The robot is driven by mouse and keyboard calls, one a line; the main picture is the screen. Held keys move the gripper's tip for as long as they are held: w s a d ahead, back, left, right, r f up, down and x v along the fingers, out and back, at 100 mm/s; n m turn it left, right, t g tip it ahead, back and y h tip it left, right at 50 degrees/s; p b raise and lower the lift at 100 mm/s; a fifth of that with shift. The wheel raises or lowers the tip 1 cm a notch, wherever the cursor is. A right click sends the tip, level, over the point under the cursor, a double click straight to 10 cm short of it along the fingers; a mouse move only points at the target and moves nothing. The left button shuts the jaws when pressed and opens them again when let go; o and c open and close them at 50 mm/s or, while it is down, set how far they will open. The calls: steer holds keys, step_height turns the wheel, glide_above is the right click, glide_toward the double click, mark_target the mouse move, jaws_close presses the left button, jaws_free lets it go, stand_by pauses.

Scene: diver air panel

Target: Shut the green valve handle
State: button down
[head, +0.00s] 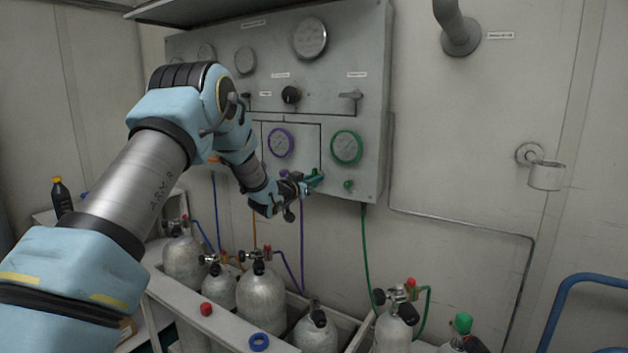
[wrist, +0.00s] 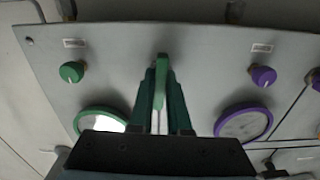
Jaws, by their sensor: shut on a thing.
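The green valve handle (head: 315,178) is at the lower part of the grey wall panel (head: 375,120), between the purple-rimmed and green-rimmed gauges. In the wrist view the handle (wrist: 161,78) is a narrow green lever seen nearly end-on, standing between the two dark green fingers. My gripper (head: 304,183) reaches it from the left in the head view and is shut on it. It also shows in the wrist view (wrist: 162,95). The valve's body behind the fingers is mostly hidden, so I cannot tell the handle's exact angle.
The green-rimmed gauge (head: 346,147) and purple-rimmed gauge (head: 281,143) are close by. A green knob (wrist: 71,72) and a purple knob (wrist: 263,76) flank the handle. Several grey cylinders (head: 262,297) stand in a rack below. A green hose (head: 366,250) hangs from the panel.

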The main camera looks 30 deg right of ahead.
steer(key=shift+f+b, duration=0.15)
steer(key=shift+b, duration=0.35)
steer(key=shift+f+m+b, duration=0.1)
steer(key=shift+m+b, duration=0.3)
steer(key=shift+b, duration=0.1)
steer(key=m+b, duration=0.2)
steer(key=b, duration=0.2)
steer(key=shift+f, duration=0.2)
steer(key=m+b, duration=0.5)
steer(key=b, duration=0.4)
steer(key=m+b, duration=0.4)
steer(key=b, duration=0.2)
steer(key=shift+m, duration=0.4)
steer(key=m+b, duration=0.3)
steer(key=shift+r+m, duration=0.2)
steer(key=shift+m, duration=0.1)
steer(key=shift+r+m+b, duration=0.1)
steer(key=shift+m+b, duration=0.4)
steer(key=shift+b, duration=0.2)
